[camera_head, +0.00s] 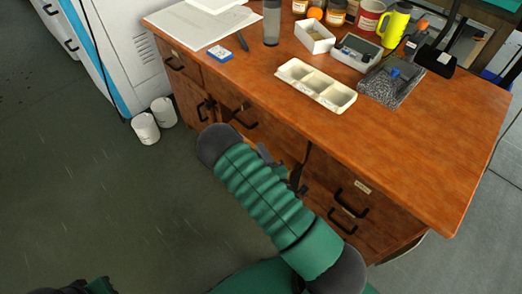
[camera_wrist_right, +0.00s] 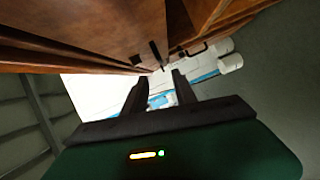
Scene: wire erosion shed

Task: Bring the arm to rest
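My right arm, in green ribbed covering, reaches up from the bottom of the head view and bends in front of the wooden desk's drawers. My right gripper (camera_wrist_right: 160,76) shows its two dark fingers apart with nothing between them in the right wrist view. In the head view only dark parts of it show behind the forearm, close to the drawer fronts; whether they touch cannot be told. A small dark and green part of me shows at the lower left edge of the head view. I see no left gripper fingers there.
The wooden desk (camera_head: 432,150) carries a white compartment tray (camera_head: 318,88), a yellow jug (camera_head: 396,26), small boxes and jars. Black drawer handles (camera_head: 342,222) stick out near my arm. Two white cups (camera_head: 146,128) stand by a white cabinet (camera_head: 128,45). The floor at left is clear.

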